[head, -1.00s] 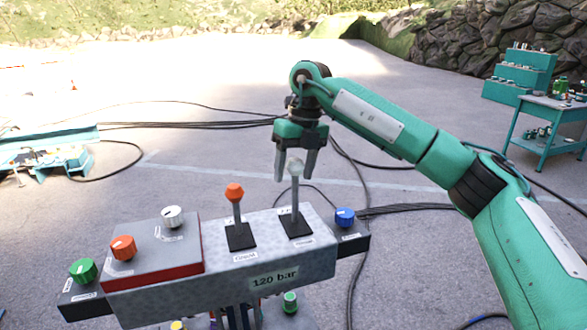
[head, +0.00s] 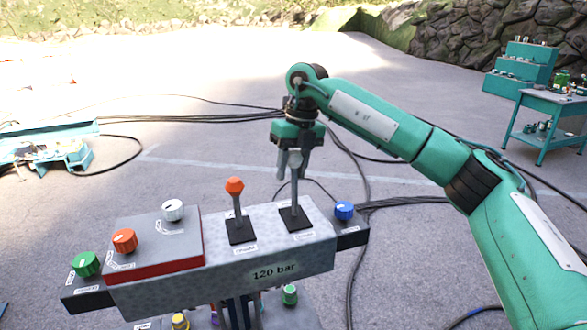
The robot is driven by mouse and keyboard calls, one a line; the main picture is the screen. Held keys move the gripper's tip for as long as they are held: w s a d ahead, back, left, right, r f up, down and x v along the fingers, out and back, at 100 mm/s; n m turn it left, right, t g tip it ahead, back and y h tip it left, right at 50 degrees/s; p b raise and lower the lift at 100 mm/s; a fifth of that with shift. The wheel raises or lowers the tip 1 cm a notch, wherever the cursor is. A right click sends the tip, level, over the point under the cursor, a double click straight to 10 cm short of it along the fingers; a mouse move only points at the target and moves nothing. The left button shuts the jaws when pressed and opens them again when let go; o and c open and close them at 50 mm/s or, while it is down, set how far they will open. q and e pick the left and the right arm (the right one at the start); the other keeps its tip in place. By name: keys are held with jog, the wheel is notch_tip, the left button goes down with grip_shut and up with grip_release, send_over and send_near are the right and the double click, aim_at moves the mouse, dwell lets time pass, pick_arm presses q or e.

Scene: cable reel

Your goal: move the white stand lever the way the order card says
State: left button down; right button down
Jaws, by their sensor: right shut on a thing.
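The control console (head: 225,268) stands in front of me and bears a label reading "120 bar". The white stand lever (head: 294,191) rises from a black plate at the console's right; its pale knob is between the fingers and partly hidden. My right gripper (head: 293,165) comes down from above and is shut on the lever's knob. The lever stands nearly upright. An orange-knobbed lever (head: 235,196) stands to its left, apart from the gripper. No order card can be made out. My left gripper is not in view.
A blue knob (head: 344,210) sits just right of the white lever. White (head: 173,209), orange (head: 124,241) and green (head: 86,263) knobs are on the left. Cables lie on the ground behind. A teal cart (head: 547,105) stands far right.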

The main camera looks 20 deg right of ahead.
jog(key=w, duration=0.2)
jog(key=w+f, duration=0.1)
jog(key=w, duration=0.1)
jog(key=shift+w+a, duration=0.1)
jog(key=shift+w, duration=0.15)
jog(key=shift+f, duration=0.3)
dwell(0.6)
jog(key=c, duration=0.9)
grip_release()
jog(key=shift+r, duration=0.1)
